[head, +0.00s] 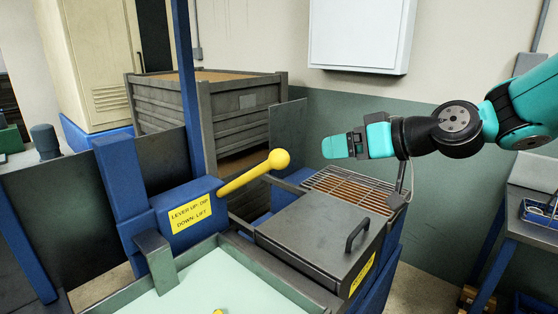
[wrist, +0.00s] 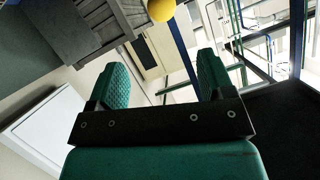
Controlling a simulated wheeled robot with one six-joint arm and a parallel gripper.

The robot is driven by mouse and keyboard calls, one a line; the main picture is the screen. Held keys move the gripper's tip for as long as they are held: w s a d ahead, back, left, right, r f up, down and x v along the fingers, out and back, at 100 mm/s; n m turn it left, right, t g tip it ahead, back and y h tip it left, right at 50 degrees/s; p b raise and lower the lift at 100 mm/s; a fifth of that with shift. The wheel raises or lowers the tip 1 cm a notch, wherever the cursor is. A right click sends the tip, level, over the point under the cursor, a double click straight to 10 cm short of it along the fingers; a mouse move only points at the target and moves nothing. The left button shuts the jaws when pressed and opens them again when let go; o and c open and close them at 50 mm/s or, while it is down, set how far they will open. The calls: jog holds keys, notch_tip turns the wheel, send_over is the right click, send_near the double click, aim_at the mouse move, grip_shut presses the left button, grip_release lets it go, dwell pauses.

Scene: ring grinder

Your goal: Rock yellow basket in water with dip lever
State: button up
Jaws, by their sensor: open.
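The dip lever (head: 247,175) is a yellow rod with a ball knob. It slopes up to the right from a blue housing (head: 188,212) labelled "LEVER UP: DIP DOWN: LIFT". My gripper (head: 328,148) is to the right of the knob in the head view, apart from it. In the wrist view my gripper (wrist: 163,72) has its two green fingers spread with nothing between them. The yellow knob (wrist: 161,9) shows beyond the fingertips at the top edge. The pale green water tank (head: 190,295) is at the bottom. Only a small yellow bit shows at its lower edge; I cannot identify the basket.
A grey lidded box (head: 315,235) with a handle stands right of the lever, a rusty grate (head: 350,188) behind it. A large grey crate (head: 190,110) and a blue post (head: 188,70) stand behind the lever. A white wall cabinet (head: 360,35) hangs above my arm.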

aim_at(288, 157)
jog(key=p+x, duration=0.5)
jog(key=x, duration=1)
jog(key=shift+w+a+f, duration=0.15)
jog(key=shift+a+f, duration=0.05)
jog(key=shift+a, duration=0.1)
jog(key=shift+c, duration=0.2)
